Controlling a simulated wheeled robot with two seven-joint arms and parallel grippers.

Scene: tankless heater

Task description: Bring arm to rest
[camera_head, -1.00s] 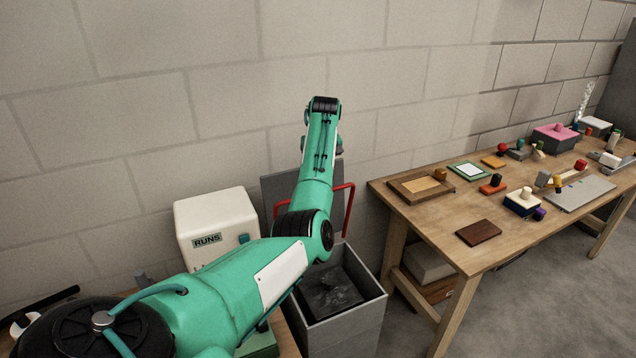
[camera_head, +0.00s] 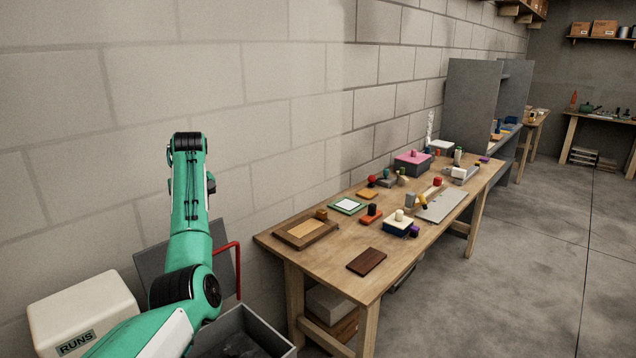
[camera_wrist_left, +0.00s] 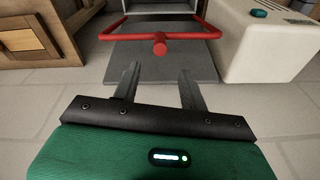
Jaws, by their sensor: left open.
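My left arm (camera_head: 188,235) is green with black joints and stands raised in the head view, in front of the wall and the grey panel with the red handle. Its gripper is hidden there behind the arm. In the left wrist view my left gripper (camera_wrist_left: 161,84) shows two grey fingers spread apart. Nothing is between them. The red handle (camera_wrist_left: 160,42) and the grey panel (camera_wrist_left: 160,66) lie beyond the fingertips, and I see no contact. My right arm and gripper are not in view.
A white box labelled RUNS (camera_head: 85,312) stands at lower left. A grey open bin (camera_head: 262,325) is below the arm. A wooden table (camera_head: 325,262) with several small items runs along the wall. Grey shelving (camera_head: 470,95) is farther back. The floor at right (camera_head: 540,260) is clear.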

